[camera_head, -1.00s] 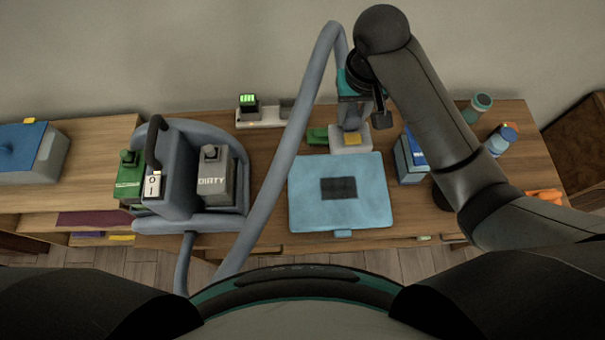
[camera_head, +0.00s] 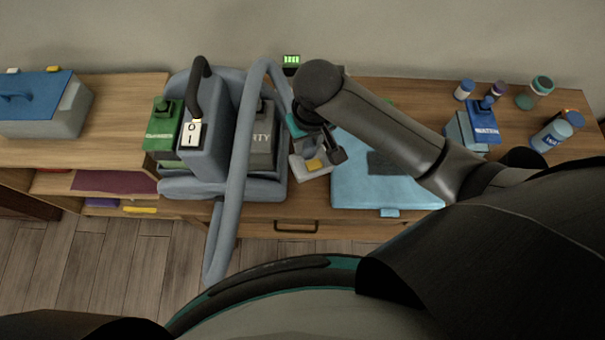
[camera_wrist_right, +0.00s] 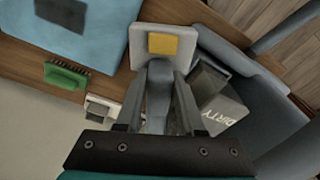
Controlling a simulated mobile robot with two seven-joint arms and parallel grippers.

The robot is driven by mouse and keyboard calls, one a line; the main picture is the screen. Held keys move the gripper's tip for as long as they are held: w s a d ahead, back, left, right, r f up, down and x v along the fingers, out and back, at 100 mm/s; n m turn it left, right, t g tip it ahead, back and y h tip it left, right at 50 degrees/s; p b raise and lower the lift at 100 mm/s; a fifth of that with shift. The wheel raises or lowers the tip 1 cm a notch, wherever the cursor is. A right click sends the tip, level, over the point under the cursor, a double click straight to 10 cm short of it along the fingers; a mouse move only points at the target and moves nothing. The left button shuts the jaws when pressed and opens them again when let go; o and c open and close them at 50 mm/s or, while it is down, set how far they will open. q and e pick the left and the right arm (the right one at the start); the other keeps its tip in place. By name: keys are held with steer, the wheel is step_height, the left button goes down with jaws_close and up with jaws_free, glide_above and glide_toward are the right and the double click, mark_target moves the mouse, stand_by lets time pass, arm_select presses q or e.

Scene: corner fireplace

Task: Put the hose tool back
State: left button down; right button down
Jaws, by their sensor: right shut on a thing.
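The hose tool (camera_head: 301,170), a pale head with a yellow patch, is in my right gripper (camera_head: 312,142). In the right wrist view the gripper (camera_wrist_right: 155,88) is shut around its grey neck, and the head (camera_wrist_right: 138,38) points away from the fingers. The tool is just right of the grey-blue cleaning machine (camera_head: 213,120), beside its grey tank marked DIRTY (camera_head: 263,150). I cannot tell whether tool and machine touch. The grey hose (camera_head: 238,165) loops up in front of the machine and partly hides it. My left gripper is not in view.
A light blue cloth-like panel (camera_head: 350,185) lies right of the tool on the wooden cabinet (camera_head: 330,208). A green brush (camera_wrist_right: 66,77) and a charger (camera_head: 291,62) are near the wall. A lidded bin (camera_head: 45,115) is left.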

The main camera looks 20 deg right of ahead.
mark_target(310, 156)
steer(key=shift+f+b, duration=1.7)
steer(key=shift+f, duration=5.55)
steer(key=shift+f, duration=0.2)
steer(key=c, duration=0.5)
jaws_free()
steer(key=shift+r, duration=0.15)
steer(key=r+p, duration=0.1)
steer(key=r, duration=0.3)
steer(key=s+r+p, duration=0.1)
steer(key=r, duration=0.3)
steer(key=r+p, duration=0.1)
steer(key=r, duration=0.3)
steer(key=shift+s+d, duration=0.1)
steer(key=shift+s, duration=0.15)
